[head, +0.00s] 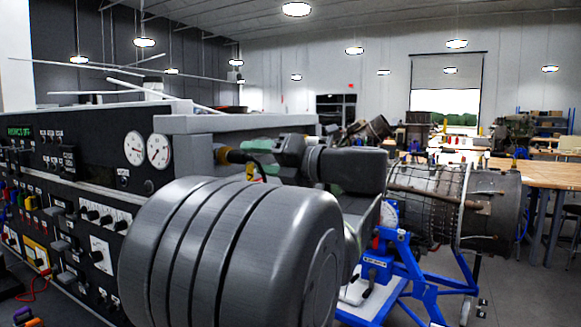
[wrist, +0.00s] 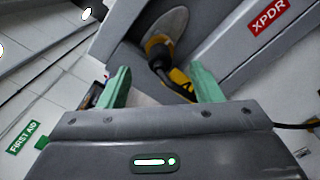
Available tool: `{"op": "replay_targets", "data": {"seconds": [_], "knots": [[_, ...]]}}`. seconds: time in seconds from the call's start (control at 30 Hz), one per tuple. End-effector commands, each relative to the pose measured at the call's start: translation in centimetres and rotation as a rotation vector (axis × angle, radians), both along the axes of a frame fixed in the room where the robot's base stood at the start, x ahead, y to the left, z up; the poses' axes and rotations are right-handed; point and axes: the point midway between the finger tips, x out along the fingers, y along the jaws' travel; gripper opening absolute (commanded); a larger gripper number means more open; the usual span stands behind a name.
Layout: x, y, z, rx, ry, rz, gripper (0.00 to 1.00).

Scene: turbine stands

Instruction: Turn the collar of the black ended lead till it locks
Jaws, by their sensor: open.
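The black ended lead (wrist: 158,50) shows in the wrist view, against a rounded grey fitting on a grey panel. It has a dark collar with an orange-brown band, and a yellow and black part (wrist: 181,84) runs from it towards my gripper. In the head view the dark connector (head: 236,156) sticks out from the grey panel side, with yellow beside it. My gripper (wrist: 162,89) has its green fingers apart, one on each side of the lead, with the collar beyond the fingertips. Whether either finger touches the lead is hard to tell.
A red XPDR label (wrist: 268,14) is on the panel. The black instrument console (head: 75,200) with gauges, switches and coloured leads stands at left. A turbine engine (head: 440,205) sits on a blue stand (head: 400,270) at right. A wooden bench (head: 540,172) is farther right.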

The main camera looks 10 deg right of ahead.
Motion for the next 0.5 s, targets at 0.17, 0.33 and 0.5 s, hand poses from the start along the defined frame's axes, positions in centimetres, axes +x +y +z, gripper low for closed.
{"op": "replay_targets", "data": {"seconds": [0.17,0.33,0.5], "knots": [[-1.9,-2.8,-0.2,-0.001,-0.001,-0.006,0.59],[-3.3,-4.7,-0.1,0.001,0.000,-0.004,0.59],[-4.1,-5.7,0.0,0.001,0.001,-0.001,0.59]]}}
